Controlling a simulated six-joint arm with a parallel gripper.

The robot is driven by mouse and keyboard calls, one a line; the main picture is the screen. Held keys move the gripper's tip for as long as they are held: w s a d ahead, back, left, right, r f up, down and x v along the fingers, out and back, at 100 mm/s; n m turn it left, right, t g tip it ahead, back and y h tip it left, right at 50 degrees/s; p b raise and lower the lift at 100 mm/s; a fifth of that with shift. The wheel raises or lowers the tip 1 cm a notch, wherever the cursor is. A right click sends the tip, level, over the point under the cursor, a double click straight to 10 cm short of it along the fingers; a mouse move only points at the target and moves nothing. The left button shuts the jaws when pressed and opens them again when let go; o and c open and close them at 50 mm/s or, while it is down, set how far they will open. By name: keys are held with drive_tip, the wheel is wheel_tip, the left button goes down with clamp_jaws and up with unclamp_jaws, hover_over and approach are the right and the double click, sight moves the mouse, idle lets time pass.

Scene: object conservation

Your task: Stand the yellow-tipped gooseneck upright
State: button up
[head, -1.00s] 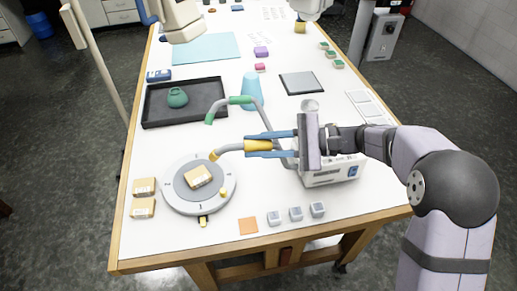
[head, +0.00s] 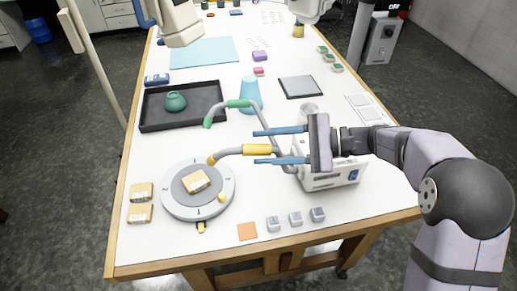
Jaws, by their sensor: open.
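The yellow-tipped gooseneck (head: 226,153) is a grey bent tube with a yellow sleeve (head: 257,150). It reaches left, nearly level, from the white instrument box (head: 330,177), its tip hanging over the far edge of the turntable (head: 222,207). A second gooseneck with a green tip (head: 208,122) and green sleeve (head: 240,103) arches behind it. My gripper (head: 255,147) is open, its blue fingers spread wide. In the picture, the yellow sleeve lies between the fingers with gaps on both sides. The goosenecks' roots are partly hidden by my gripper.
A tan box (head: 195,181) sits on the turntable, with two more boxes (head: 140,203) at left. A teal cup (head: 250,92) stands behind the green sleeve. A black tray (head: 150,122) holds a green pot (head: 176,101). Grey cubes (head: 295,218) line the front.

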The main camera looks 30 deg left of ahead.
drive_tip(key=shift+b+v, duration=0.85)
drive_tip(key=shift+v, duration=1.65)
drive_tip(key=shift+a, duration=0.1)
drive_tip(key=shift+d+f, duration=0.15)
drive_tip(key=shift+d, duration=0.15)
drive_tip(key=s+d+f+n+t+h, duration=0.1)
drive_tip(key=s+d+f+t+h, duration=0.1)
drive_tip(key=d+f, duration=0.4)
drive_tip(key=s+d+f+n+t+h, duration=0.2)
drive_tip(key=s+d+f+h, duration=0.3)
drive_tip(key=d, duration=1.2)
drive_tip(key=s+d+f+n+t+h, duration=0.2)
drive_tip(key=d+f+h, duration=0.4)
drive_tip(key=d, duration=0.6)
wheel_tip(320, 180, down, 2)
drive_tip(key=shift+s+d+f+t+h, duration=0.1)
drive_tip(key=shift+s+d+t+h, duration=0.25)
drive_tip(key=shift+s, duration=0.55)
